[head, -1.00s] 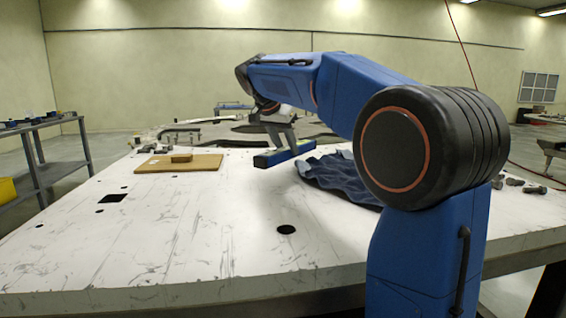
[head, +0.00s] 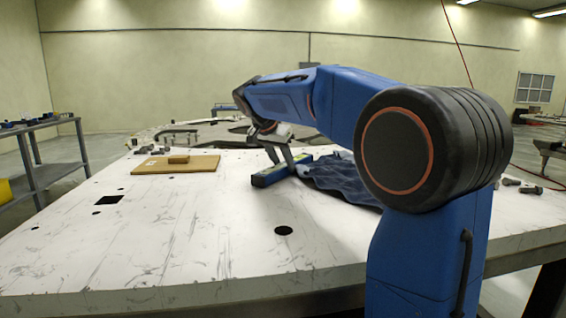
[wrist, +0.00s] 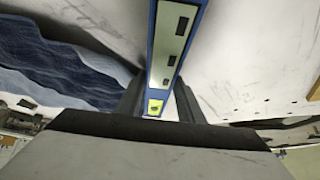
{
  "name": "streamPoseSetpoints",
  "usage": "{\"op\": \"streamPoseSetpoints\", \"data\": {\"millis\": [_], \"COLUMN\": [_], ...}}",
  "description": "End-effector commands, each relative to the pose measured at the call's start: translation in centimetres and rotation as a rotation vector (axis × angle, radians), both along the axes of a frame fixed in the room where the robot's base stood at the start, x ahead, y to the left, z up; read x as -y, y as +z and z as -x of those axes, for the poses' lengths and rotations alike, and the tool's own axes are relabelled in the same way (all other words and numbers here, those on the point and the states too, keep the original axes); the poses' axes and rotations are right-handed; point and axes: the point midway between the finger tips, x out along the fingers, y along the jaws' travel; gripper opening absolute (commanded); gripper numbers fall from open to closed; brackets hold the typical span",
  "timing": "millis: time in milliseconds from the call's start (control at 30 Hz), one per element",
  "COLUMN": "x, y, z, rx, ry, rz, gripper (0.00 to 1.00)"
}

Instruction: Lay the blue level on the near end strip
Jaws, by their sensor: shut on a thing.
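The blue level (head: 268,177) is a long bar with a pale top face and a yellow-green vial. My gripper (head: 282,158) is shut on it from above. In the wrist view the level (wrist: 172,45) runs up the picture between the two dark fingers of my gripper (wrist: 158,102). The level lies flat, at or very close to the white plate (head: 180,240); I cannot tell whether it touches. Its far end is close to the crumpled blue cloth (head: 335,175). No separately marked end strip can be made out; the plate's near edge is well in front of the level.
A brown board (head: 150,166) with a small block (head: 178,159) on it lies to the left. The plate has a square hole (head: 109,200) and a round hole (head: 284,230). Dark clamps lie at the right. The near middle of the plate is clear.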

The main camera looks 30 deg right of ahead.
Motion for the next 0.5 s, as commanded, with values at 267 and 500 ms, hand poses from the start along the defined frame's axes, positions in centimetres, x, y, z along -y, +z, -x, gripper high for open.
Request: {"op": "streamPoseSetpoints", "data": {"millis": [267, 500], "x": [-0.01, -0.01], "y": [-0.55, -0.44], "z": [0.02, 0.01], "rx": [-0.005, -0.004], "ry": [-0.001, -0.001], "rz": [-0.002, -0.001], "gripper": [0.53, 0.53]}}
